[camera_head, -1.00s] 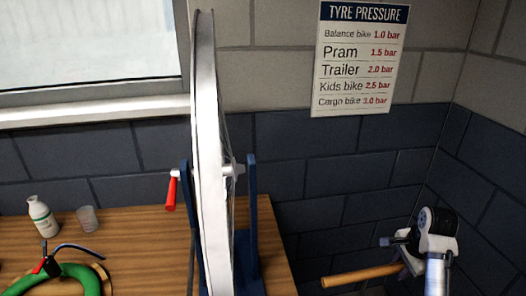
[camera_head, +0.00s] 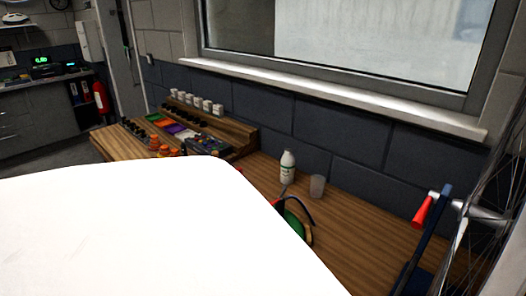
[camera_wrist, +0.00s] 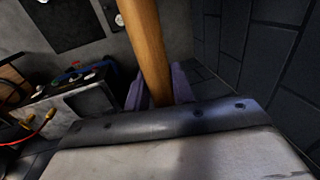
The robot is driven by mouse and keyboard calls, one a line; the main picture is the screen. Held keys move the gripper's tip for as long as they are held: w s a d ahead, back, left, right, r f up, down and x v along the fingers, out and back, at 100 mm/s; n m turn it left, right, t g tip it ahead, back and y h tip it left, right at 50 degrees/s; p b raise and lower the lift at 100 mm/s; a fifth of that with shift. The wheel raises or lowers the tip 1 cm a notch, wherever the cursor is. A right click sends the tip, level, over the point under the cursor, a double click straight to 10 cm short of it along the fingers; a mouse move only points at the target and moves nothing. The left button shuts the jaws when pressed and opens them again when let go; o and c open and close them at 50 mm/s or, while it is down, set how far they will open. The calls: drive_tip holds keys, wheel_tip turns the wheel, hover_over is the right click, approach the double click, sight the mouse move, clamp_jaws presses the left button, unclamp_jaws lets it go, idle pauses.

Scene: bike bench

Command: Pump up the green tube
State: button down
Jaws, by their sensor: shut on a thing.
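The green tube (camera_head: 294,222) shows only in part on the wooden bench in the head view. A dark curved piece arches beside it, and a large white shape close to the camera hides the rest. My gripper (camera_wrist: 160,90) shows in the wrist view, with its grey-purple fingers shut on a round wooden handle (camera_wrist: 148,42). The handle runs up out of the frame, so its far end is hidden. My gripper is not in the head view now.
A white bottle (camera_head: 287,167) and a clear cup (camera_head: 317,186) stand behind the tube. A blue wheel stand (camera_head: 423,245) with a red lever (camera_head: 422,212) is at right. Parts trays (camera_head: 180,130) fill the bench's far left. A dark box (camera_wrist: 85,95) shows in the wrist view.

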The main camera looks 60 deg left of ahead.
drive_tip(key=s+b+x, duration=0.2)
drive_tip(key=b+x, duration=0.2)
drive_tip(key=x, duration=0.7)
drive_tip(key=shift+d+f, duration=0.35)
drive_tip(key=shift+d, duration=0.1)
idle(1.1)
drive_tip(key=s+b+x, duration=0.1)
drive_tip(key=b+x, duration=0.2)
drive_tip(key=x, duration=0.4)
drive_tip(key=s+d+b+x, duration=0.1)
drive_tip(key=s+b+x, duration=0.1)
drive_tip(key=x, duration=0.6)
drive_tip(key=shift+f+b, duration=0.5)
drive_tip(key=shift+f, duration=0.05)
drive_tip(key=c, duration=1.1)
unclamp_jaws()
idle(0.8)
